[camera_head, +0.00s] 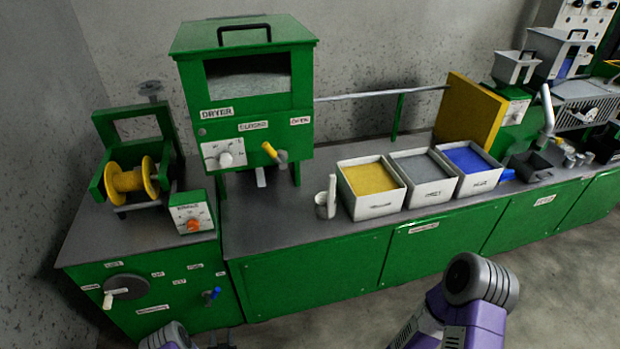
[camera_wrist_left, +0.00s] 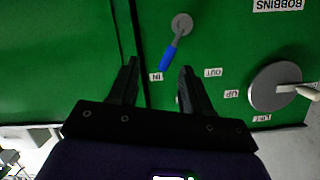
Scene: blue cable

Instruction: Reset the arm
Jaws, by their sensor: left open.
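My left gripper (camera_head: 222,343) is only partly in the head view, at the bottom edge in front of the green cabinet (camera_head: 300,283). In the left wrist view the left gripper (camera_wrist_left: 158,68) is open, with two dark fingers apart and nothing between them. A small lever with a blue handle (camera_wrist_left: 170,54) shows just past the fingertips on the green front panel; it also shows in the head view (camera_head: 211,295). I cannot tell whether a finger touches it. My right arm's purple and grey links are at the bottom right; its gripper is out of view.
A grey wheel with a white handle (camera_wrist_left: 276,86) is right of the gripper. On the bench are a yellow spool (camera_head: 130,180), a green dryer (camera_head: 245,90) and bins of yellow (camera_head: 370,178), grey and blue pellets. Floor in front is clear.

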